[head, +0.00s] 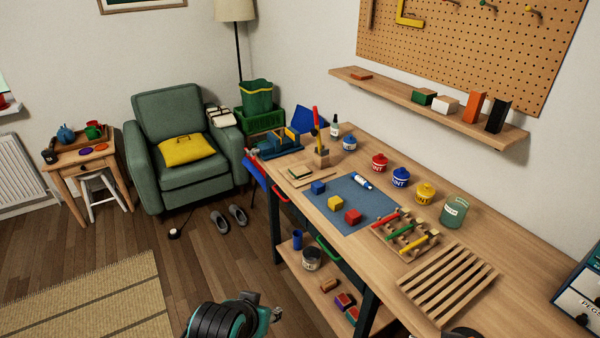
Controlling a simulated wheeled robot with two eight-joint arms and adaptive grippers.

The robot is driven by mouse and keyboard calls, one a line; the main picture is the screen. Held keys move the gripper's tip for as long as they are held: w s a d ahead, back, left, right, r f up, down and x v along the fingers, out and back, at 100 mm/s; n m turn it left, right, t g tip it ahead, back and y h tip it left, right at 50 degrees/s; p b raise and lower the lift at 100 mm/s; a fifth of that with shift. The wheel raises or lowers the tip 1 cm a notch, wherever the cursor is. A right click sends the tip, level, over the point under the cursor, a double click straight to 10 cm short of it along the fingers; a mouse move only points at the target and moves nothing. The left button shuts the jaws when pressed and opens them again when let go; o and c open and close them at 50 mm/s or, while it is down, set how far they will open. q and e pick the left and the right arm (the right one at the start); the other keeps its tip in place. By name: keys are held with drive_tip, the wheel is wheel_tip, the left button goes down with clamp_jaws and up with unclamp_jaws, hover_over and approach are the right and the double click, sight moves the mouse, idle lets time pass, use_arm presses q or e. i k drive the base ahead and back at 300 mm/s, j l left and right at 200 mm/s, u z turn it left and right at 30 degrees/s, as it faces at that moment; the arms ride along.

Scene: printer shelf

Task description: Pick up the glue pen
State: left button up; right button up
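A small white and blue tube (362,181), which looks like the glue pen, lies on its side near the back edge of the blue-grey mat (378,212) on the workbench. Blue, yellow and red blocks lie on the same mat, apart from the tube. A part of my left arm shows at the bottom of the head view, left of the bench and well away from the tube. A sliver of a dark part of mine shows at the bottom edge, right of it. I see no fingertips of either gripper.
A slatted wooden rack (447,283) and a wooden holder with coloured tools (404,236) stand near the mat. Several paint pots, including a red one (379,163), line the back. A green jar (453,212) stands farther right.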

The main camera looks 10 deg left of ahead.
sight(355, 175)
drive_tip(key=z, duration=0.5)
drive_tip(key=i+j+z, duration=0.15)
drive_tip(key=j+z, duration=0.25)
drive_tip(key=i+j+z, duration=0.15)
drive_tip(key=j+z, duration=0.15)
drive_tip(key=z, duration=0.15)
drive_tip(key=j+z, duration=0.4)
drive_tip(key=i, duration=0.05)
